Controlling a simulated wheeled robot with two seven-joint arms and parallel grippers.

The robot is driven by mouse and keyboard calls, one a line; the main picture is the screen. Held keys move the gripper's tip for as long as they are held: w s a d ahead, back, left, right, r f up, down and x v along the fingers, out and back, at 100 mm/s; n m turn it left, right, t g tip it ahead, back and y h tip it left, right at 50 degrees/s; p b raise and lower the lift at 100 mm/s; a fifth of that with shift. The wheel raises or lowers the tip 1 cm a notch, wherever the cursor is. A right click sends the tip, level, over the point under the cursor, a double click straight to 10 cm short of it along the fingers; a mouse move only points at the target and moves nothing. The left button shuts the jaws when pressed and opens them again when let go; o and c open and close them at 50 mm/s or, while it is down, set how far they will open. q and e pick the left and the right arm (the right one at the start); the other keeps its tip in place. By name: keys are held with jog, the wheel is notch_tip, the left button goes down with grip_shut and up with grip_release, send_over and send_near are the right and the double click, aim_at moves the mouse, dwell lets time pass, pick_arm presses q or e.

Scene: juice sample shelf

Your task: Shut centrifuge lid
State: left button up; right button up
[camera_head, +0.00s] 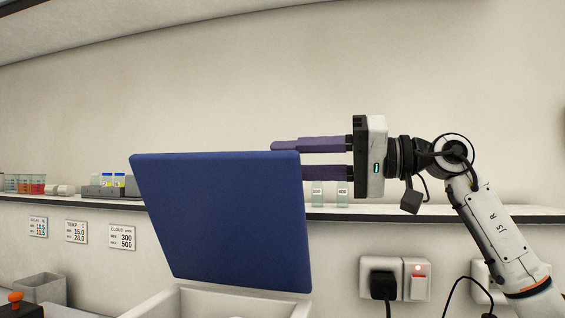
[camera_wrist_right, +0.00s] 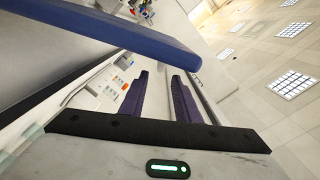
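The centrifuge lid (camera_head: 225,220) is a dark blue panel standing raised and open above the white centrifuge body (camera_head: 215,302), in the head view's lower middle. In the right wrist view the lid (camera_wrist_right: 125,35) is a blue slab across the upper left. My right gripper (camera_head: 308,158) points left at the lid's upper right corner. Its purple fingers are apart, with nothing seen between them in the right wrist view (camera_wrist_right: 160,78). The upper finger shows above the lid's top edge; the lower finger's tip is hidden behind the lid. I cannot tell whether they touch. My left gripper is out of view.
A wall shelf (camera_head: 445,209) runs behind the lid. It bears small jars (camera_head: 342,194), a grey rack with vials (camera_head: 112,186) and coloured beakers (camera_head: 37,184). A socket with a black plug (camera_head: 383,284) is at right. A grey bin (camera_head: 40,288) stands lower left.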

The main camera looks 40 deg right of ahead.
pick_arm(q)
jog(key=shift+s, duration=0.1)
